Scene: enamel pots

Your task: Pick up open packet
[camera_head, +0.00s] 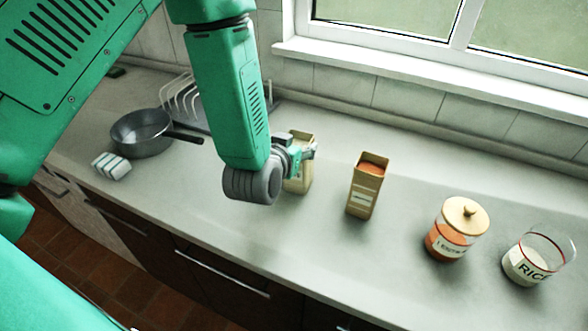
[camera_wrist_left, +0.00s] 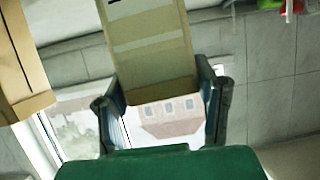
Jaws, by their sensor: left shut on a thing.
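A tan packet (camera_head: 300,180) with an open-looking top stands on the counter, partly hidden behind my left gripper (camera_head: 306,151). My left gripper is shut on this packet near its upper part. In the left wrist view the held packet (camera_wrist_left: 150,40) is between the two fingers (camera_wrist_left: 160,92). A second tan packet (camera_head: 363,196) stands upright to the right, its top open with orange contents showing. It seems to be the packet (camera_wrist_left: 18,75) at the left edge of the wrist view. My right gripper is not in view.
A jar with a wooden lid (camera_head: 458,232) and a glass jar marked RICE (camera_head: 527,268) stand to the right. A grey pan (camera_head: 143,133), a striped cloth (camera_head: 111,166) and a dish rack (camera_head: 183,97) are left. The counter front (camera_head: 330,245) is clear.

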